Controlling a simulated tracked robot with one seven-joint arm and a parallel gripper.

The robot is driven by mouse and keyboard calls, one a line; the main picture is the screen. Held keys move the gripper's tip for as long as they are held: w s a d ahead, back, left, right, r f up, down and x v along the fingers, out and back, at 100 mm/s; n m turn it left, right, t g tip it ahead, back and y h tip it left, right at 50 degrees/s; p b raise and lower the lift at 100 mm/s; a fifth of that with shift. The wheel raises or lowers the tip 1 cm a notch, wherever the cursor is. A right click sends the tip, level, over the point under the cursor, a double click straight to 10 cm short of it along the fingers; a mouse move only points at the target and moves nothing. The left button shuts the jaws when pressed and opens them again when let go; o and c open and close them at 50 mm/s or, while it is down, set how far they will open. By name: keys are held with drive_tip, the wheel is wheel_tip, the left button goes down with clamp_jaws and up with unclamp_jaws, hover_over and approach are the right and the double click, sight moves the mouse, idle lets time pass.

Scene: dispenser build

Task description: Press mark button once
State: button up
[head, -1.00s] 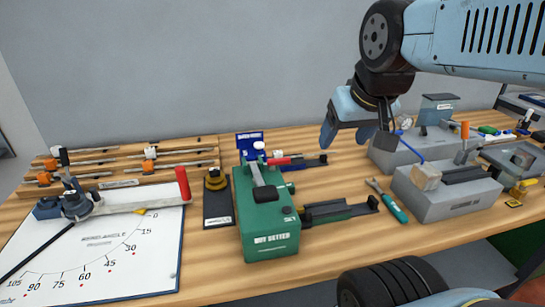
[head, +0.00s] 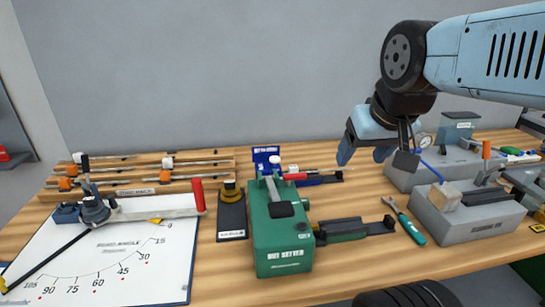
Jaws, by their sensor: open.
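No label readable as "mark" shows in the head view. A dark knob with a yellow ring (head: 230,191) stands on a dark plate (head: 231,219) with a small label that is too small to read. Right of it is a green box (head: 281,236) with a white label, a red-tipped lever and a black button (head: 305,204) on its right side. I cannot tell for certain which one is the mark button. My gripper (head: 378,157) is open and empty, raised above the bench to the right of the green box, apart from both.
An angle board (head: 110,262) with a red-handled arm lies at left, a wooden rack (head: 135,190) of rods behind it. A green-handled wrench (head: 405,221) and a grey fixture (head: 468,219) are at right. Bare bench lies in front of the green box.

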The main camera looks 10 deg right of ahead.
clamp_jaws()
idle(0.7)
idle(1.0)
